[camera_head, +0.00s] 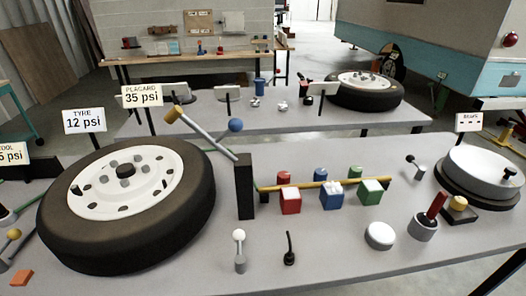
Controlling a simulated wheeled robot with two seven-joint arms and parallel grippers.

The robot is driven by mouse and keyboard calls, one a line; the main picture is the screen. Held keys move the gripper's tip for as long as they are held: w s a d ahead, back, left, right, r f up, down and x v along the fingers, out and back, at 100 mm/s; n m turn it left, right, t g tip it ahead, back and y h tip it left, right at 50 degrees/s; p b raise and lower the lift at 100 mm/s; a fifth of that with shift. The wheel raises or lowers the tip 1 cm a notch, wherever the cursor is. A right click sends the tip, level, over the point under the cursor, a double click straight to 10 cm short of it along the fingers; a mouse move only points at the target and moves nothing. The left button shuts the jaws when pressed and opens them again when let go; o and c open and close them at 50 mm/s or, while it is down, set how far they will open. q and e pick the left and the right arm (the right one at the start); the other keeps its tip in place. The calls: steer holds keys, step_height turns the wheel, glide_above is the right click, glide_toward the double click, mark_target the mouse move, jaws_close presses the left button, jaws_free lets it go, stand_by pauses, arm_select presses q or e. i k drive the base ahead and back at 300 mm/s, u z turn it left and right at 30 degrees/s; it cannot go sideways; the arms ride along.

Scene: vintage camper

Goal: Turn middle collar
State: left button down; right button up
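A yellow bar (318,186) runs across the table. Three blocks sit along it: a red block (290,200) on the left, a blue block (332,195) in the middle, and a green block (370,191) on the right. The blue block has pale marks on top. Coloured cylinders stand behind the blocks, including a red one (284,177) and a green one. I cannot tell for sure which part is the collar. Neither of my grippers is in view.
A large tyre (190,220) with a white wheel fills the left. A black post (245,186) with a slanted grey lever stands left of the bar. A white knob (239,250), a black lever (289,248), a white disc (380,235) and a drum (484,170) stand around.

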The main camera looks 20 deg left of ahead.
mark_target(321, 174)
steer(key=u, duration=0.05)
steer(key=k, duration=0.5)
steer(key=z, duration=0.6)
steer(key=i, duration=0.8)
steer(key=u, duration=1.5)
